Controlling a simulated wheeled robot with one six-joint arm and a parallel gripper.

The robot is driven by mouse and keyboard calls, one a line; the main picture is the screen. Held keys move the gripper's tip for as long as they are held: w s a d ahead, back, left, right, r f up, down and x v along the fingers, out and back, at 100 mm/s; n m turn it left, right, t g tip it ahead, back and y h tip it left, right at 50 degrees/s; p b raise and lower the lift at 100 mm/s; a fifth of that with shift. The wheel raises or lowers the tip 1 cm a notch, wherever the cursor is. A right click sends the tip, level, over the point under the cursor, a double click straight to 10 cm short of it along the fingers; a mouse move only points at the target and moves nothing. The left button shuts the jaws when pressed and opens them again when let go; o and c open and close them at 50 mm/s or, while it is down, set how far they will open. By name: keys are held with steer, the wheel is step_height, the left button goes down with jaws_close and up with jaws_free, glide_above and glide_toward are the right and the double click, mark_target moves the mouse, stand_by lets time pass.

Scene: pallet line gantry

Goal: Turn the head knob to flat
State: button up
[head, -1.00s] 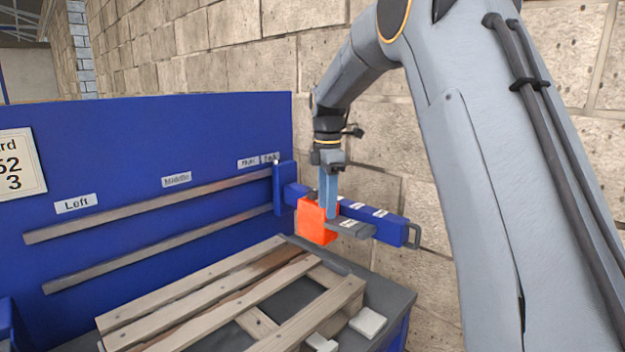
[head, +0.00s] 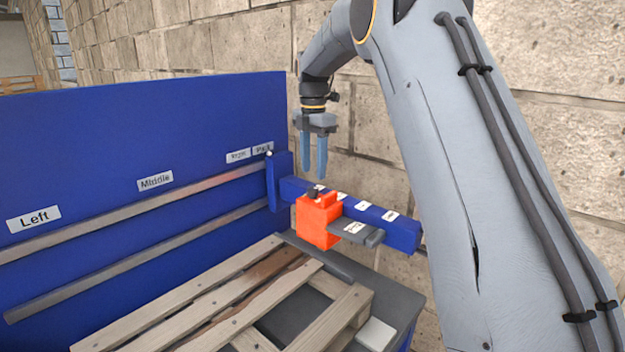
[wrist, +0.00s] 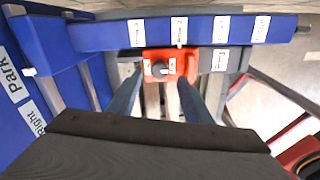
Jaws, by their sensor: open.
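The orange-red head (head: 318,222) sits on the blue beam that sticks out from the panel's right end. The head knob (head: 314,194) is a small dark knob on top of it. In the wrist view the dark round knob (wrist: 160,69) has a pointer and lies on the orange head (wrist: 175,58), with a small white label at its right. My gripper (head: 315,172) is open and empty, pointing down above the head, with its fingertips apart from the knob. In the wrist view my fingers (wrist: 160,97) show on either side below the knob.
The blue beam (head: 383,219) carries several white labels. A grey plate (head: 357,232) juts from the head's right side. A wooden pallet (head: 205,305) lies below. The blue panel (head: 100,130) bears Left, Middle, Right and Park labels. A stone wall stands close behind.

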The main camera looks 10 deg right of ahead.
mark_target(313, 187)
steer(key=shift+f+p, duration=0.9)
steer(key=shift+f, duration=1.95)
steer(key=shift+c, duration=0.5)
steer(key=c, duration=1)
